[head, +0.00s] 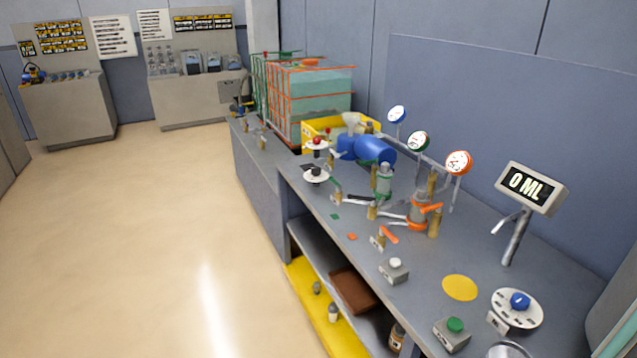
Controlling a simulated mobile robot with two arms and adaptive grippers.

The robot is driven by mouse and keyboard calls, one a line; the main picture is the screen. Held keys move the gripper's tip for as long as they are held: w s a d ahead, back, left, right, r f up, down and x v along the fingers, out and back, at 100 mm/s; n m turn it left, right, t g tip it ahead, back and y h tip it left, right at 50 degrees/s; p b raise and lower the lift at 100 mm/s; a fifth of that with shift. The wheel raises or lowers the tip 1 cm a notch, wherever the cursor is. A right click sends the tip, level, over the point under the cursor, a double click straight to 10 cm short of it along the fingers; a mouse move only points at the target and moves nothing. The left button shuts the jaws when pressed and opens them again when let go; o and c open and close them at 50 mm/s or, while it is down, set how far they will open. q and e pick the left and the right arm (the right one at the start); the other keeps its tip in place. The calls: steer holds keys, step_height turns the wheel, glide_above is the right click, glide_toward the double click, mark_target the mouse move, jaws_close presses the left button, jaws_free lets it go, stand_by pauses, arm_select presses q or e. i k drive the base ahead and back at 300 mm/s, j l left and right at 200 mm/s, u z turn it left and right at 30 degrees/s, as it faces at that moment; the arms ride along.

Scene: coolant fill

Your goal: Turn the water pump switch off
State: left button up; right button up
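A blue pump-like cylinder (370,150) lies on the grey workbench (415,316), in front of a yellow tray (317,128). No readable label marks the water pump switch, so I cannot tell which control it is. Candidates are a blue knob (520,299) on a white dial plate (527,316) at the right front, a black knob (316,170) on a white disc, and a red knob (317,139) on another disc. Two small boxes also carry buttons, one green (456,325) and one white (395,263). Neither of my grippers is in view.
Pipes with orange-handled valves (389,234) and three round gauges (459,163) stand along the bench. A display (531,188) reads 0 ML. Orange-framed tanks (320,100) stand behind. The lower shelf holds a brown box (354,290). The floor (150,240) at left is clear.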

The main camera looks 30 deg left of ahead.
mark_target(315, 170)
steer(key=i+j, duration=0.2)
steer(key=j, duration=0.45)
steer(key=i+j+z, duration=0.1)
steer(key=j, duration=0.55)
steer(key=i+j+z, duration=0.1)
steer(key=j, duration=0.55)
steer(key=i+j, duration=0.25)
steer(key=j, duration=0.45)
steer(key=i+j+z, duration=0.1)
steer(key=j, duration=0.55)
steer(key=i+j, duration=0.1)
steer(key=j, duration=0.6)
steer(key=i+j+z, duration=0.15)
steer(key=j, duration=0.5)
